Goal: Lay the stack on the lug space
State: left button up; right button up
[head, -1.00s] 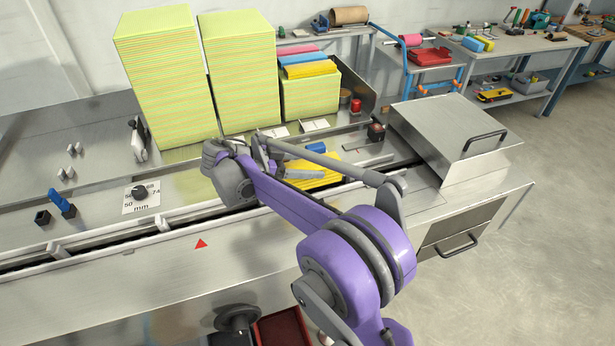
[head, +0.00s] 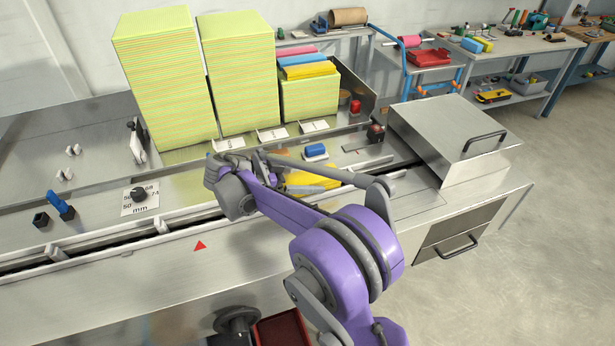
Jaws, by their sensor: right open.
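A yellow folded cloth stack (head: 308,183) lies in the channel along the machine's front, partly hidden behind my right arm. The channel (head: 120,233) has pale upright lugs (head: 161,224) along it; I cannot tell exactly how the stack sits between lugs. My right gripper (head: 250,160) is open, just left of and behind the yellow stack, apart from it as far as I can see. Its fingertips are partly hidden by its own wrist. My left gripper is not in view.
Tall yellow-green stacks (head: 165,80) stand at the back, with white cards before them. A shorter stack (head: 308,100) bears pink, blue and yellow cloths. A blue-topped block (head: 316,151) sits behind the channel. A metal hood (head: 450,125) stands at right.

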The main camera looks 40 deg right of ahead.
jog(key=shift+a+r, duration=0.1)
jog(key=v, duration=1.2)
